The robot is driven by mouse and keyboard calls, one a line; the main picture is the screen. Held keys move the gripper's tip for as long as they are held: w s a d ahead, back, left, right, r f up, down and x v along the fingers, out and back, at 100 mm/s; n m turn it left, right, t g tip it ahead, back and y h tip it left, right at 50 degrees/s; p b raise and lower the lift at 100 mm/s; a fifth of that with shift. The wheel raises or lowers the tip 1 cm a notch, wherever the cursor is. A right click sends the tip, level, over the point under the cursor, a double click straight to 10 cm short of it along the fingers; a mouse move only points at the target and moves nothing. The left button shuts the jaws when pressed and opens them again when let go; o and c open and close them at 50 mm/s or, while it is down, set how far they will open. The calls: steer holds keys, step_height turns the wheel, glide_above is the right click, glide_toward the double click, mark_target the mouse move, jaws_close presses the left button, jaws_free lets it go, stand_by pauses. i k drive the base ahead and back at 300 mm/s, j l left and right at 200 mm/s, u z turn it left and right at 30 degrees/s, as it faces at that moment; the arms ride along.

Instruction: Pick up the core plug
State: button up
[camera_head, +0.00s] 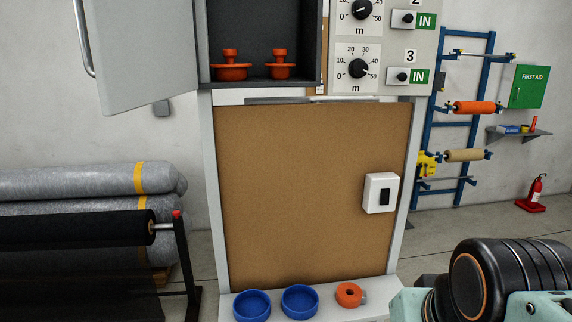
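Two orange flanged plugs, each with a knob on top, stand upright in the open dark cabinet at the top centre: a wider left plug (231,68) and a smaller right plug (280,67). They look like core plugs, but the view does not show which one the task names. An orange ring-shaped piece (349,295) with a hole and a small grey side fitting lies on the low ledge. My arm shows at the lower right, black and pale green. Its gripper fingers are not in view.
The cabinet door (140,50) hangs open to the left. Two blue round dishes (252,306) sit on the pale ledge beside the orange ring. A brown board (310,190) carries a white switch box (381,193). Fabric rolls (80,180) lie left; a blue rack (428,140) stands right.

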mark_target(230, 70)
steer(key=j, duration=0.5)
steer(key=k+j+z, duration=0.1)
steer(key=j, duration=0.45)
steer(key=k+j, duration=0.1)
steer(key=j, duration=0.4)
steer(key=j+z, duration=0.15)
steer(key=j, duration=1.05)
steer(key=i+j+z, duration=0.1)
steer(key=j, duration=0.3)
steer(key=i+j, duration=0.2)
steer(key=j, duration=0.15)
steer(key=i+j+z, duration=0.1)
steer(key=j, duration=0.3)
steer(key=i+j+z, duration=0.1)
steer(key=i+j, duration=0.8)
steer(key=k+l, duration=0.25)
steer(key=l, duration=0.2)
